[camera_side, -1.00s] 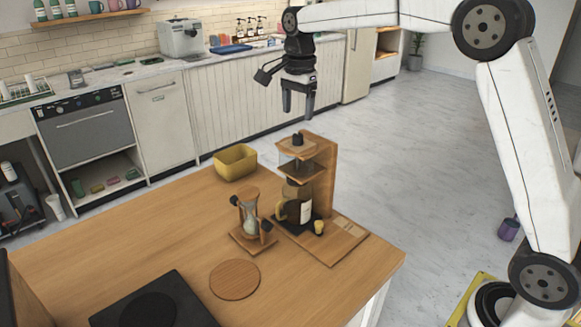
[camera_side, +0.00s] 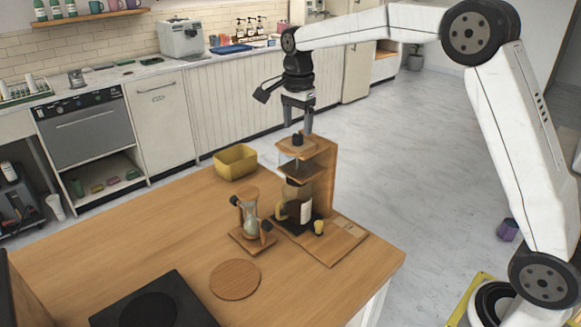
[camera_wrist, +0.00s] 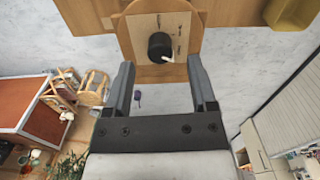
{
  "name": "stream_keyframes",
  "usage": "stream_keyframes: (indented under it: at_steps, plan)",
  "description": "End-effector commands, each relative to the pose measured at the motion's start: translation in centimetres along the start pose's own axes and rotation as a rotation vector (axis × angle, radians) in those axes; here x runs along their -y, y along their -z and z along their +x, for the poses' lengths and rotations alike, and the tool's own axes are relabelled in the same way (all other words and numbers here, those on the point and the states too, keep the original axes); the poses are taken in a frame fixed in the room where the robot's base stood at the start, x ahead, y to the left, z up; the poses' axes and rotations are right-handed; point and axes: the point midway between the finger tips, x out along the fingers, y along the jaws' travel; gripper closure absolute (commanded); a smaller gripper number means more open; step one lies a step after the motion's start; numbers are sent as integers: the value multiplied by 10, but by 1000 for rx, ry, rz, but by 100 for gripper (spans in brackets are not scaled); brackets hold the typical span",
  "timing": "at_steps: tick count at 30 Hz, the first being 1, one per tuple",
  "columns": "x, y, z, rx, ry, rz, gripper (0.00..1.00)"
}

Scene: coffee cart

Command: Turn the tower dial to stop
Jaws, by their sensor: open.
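The tower dial (camera_side: 297,139) is a black knob on top of the wooden coffee tower (camera_side: 327,180). In the wrist view the dial (camera_wrist: 159,45) sits on a pale plate with small marks too small to read. Its white pointer (camera_wrist: 169,58) points to the lower right there. My gripper (camera_side: 298,124) points down just above the dial. It is open and empty; in the wrist view its fingertips (camera_wrist: 161,62) lie to either side of the dial and slightly below it in the picture. No contact with the dial shows.
A glass carafe (camera_side: 304,207) stands in the tower. An hourglass-like glass in a wooden stand (camera_side: 249,218) is to its left. A yellow bin (camera_side: 236,162) stands behind. A round wooden board (camera_side: 235,280) lies in front on the table.

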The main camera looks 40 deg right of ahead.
Motion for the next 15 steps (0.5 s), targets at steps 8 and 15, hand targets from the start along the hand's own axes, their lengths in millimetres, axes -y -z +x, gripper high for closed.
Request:
stream_keyframes:
  at_steps: [8,15]
  plan:
    - [0,0,25,0,-1,0,27]
    - [0,0,28,0,1,0,27]
